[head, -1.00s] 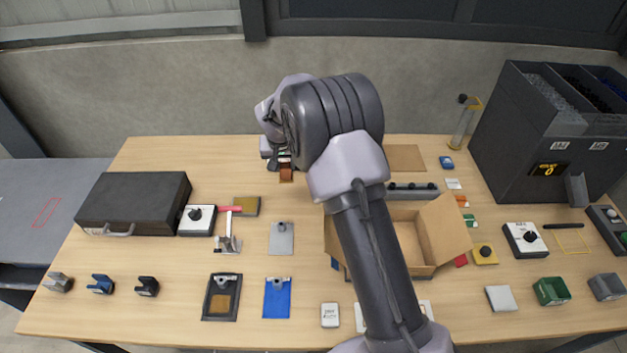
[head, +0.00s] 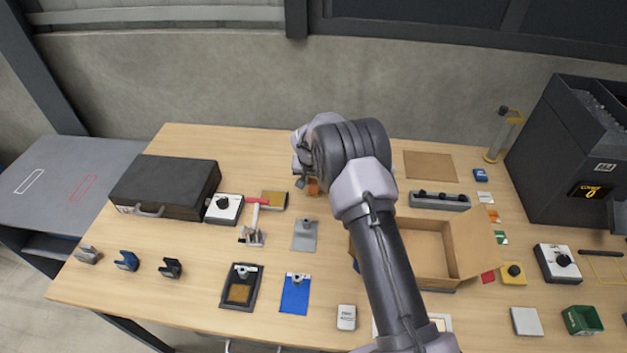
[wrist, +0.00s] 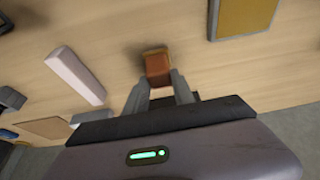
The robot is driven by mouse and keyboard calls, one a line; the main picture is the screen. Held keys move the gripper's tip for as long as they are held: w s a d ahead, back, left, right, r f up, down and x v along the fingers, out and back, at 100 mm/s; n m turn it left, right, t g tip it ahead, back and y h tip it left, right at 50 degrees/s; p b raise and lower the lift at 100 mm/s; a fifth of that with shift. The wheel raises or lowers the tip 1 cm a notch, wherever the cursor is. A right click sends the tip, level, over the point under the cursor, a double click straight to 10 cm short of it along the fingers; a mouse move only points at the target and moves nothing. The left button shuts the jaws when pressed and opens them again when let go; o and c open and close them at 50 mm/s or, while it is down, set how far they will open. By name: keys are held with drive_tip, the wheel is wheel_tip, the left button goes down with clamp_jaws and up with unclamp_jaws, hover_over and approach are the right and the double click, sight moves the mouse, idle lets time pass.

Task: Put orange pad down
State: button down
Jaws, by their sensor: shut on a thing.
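The orange pad (wrist: 157,68) is between the fingertips of my gripper (wrist: 158,77) in the wrist view. The gripper is shut on it. Its shadow falls close by on the wooden table, so it looks low, but I cannot tell whether it touches the tabletop. In the head view the orange pad (head: 313,187) shows as a small patch below my wrist, over the back middle of the table. My arm hides most of the gripper there.
A framed tan pad (head: 274,200) lies left of the orange pad, with a red-handled clamp (head: 254,225) in front. A grey plate (head: 305,235) lies nearer. An open cardboard box (head: 470,240) stands right. Bare wood (head: 255,160) lies behind and left.

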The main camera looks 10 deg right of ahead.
drive_tip(key=c, duration=1.1)
unclamp_jaws()
drive_tip(key=shift+o, duration=0.2)
